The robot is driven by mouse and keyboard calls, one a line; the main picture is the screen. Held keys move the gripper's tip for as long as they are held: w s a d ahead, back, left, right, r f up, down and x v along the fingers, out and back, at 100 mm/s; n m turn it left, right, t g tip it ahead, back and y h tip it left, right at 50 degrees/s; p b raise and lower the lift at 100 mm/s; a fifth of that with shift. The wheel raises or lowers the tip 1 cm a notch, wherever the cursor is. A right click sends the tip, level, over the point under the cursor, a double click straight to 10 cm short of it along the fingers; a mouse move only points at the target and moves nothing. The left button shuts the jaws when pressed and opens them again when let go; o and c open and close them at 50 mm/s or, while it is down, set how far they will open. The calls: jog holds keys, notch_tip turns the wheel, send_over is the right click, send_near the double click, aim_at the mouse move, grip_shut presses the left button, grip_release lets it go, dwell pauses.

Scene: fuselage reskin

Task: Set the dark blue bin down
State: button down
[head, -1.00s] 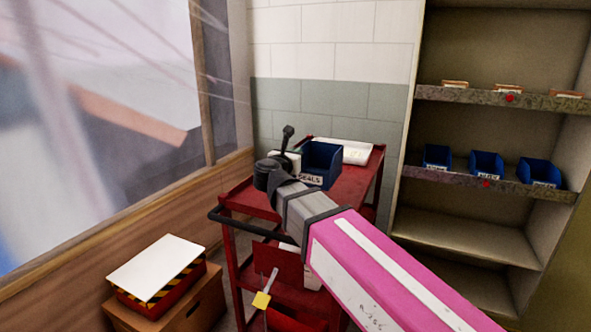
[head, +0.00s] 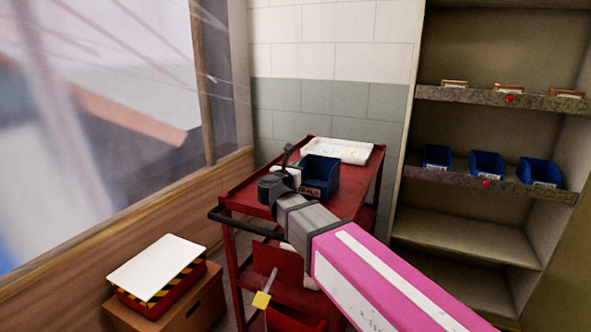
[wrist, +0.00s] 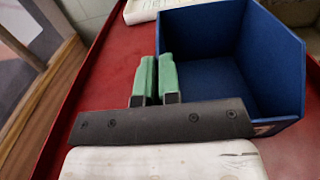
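The dark blue bin (head: 322,172) with a white label is low over the top of the red cart (head: 350,200), upright. I cannot tell whether its base touches the cart. In the wrist view the bin (wrist: 270,50) looks empty. My gripper (wrist: 157,80) has green fingertips, one on each side of the bin's left wall, close together on it. In the head view my gripper (head: 290,172) is at the bin's left side, partly hidden by my arm.
A white tray (head: 345,151) lies at the cart's back edge, behind the bin. Shelves (head: 480,180) at right hold several blue bins. A box (head: 190,305) with a striped case and white panel stands left of the cart. The cart's right side has bare room.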

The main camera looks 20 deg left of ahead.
jog(key=shift+f, duration=0.15)
jog(key=c, duration=1.3)
grip_release()
jog(key=shift+c, duration=0.2)
jog(key=shift+s, duration=0.15)
jog(key=s, duration=0.7)
jog(key=s+a, duration=0.1)
jog(key=s, duration=0.3)
jog(key=shift+s, duration=0.35)
